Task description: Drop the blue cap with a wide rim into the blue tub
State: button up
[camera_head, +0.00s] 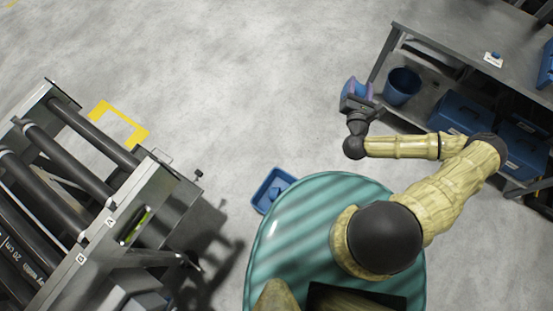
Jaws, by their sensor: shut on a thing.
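My gripper (357,91) is at the end of my outstretched arm, in the upper middle of the head view. It is shut on a blue thing (348,87), which I take to be the blue cap; the fingers hide much of it, and its rim is not clear. A blue rectangular tub (266,182) with an open top stands on the floor at the left edge of my teal base, whose edge may cover part of it. The gripper is up and to the right of this tub in the picture, well apart from it.
A grey workbench (455,35) stands at upper right, with a small blue item (495,55) on a white card. Under it are a round blue bucket (402,86) and blue bins (464,113). A roller conveyor (95,225) fills the left. The floor between is clear.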

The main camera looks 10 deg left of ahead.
jog(key=shift+w+a, duration=0.1)
jog(key=shift+w, duration=0.15)
jog(key=shift+s+r, duration=0.1)
jog(key=s+a+f+n+g+y+b, duration=0.2)
jog(key=a+f+n+g+y+b, duration=0.35)
jog(key=f+b, duration=1)
jog(key=s+a+f+n+g+y+b, duration=0.2)
jog(key=a+f+n+y+b, duration=0.4)
jog(key=a+f+y+b, duration=0.7)
jog(key=s+a+f+n+g+b, duration=0.1)
jog(key=s+f+n+g+b, duration=0.2)
jog(key=f+b, duration=0.7)
jog(key=s+a+f+n+g+h+b, duration=0.1)
jog(key=s+f+n+g+b, duration=0.3)
jog(key=f+g+b, duration=0.4)
jog(key=s+a+f+n+g+h+b, duration=0.1)
jog(key=s+f+n+g+b, duration=0.3)
jog(key=f+b, duration=1)
notch_tip(320, 180, down, 5)
jog(key=shift+s+a+f+g, duration=0.15)
jog(key=shift+s+a+g, duration=0.4)
jog(key=shift+g, duration=0.7)
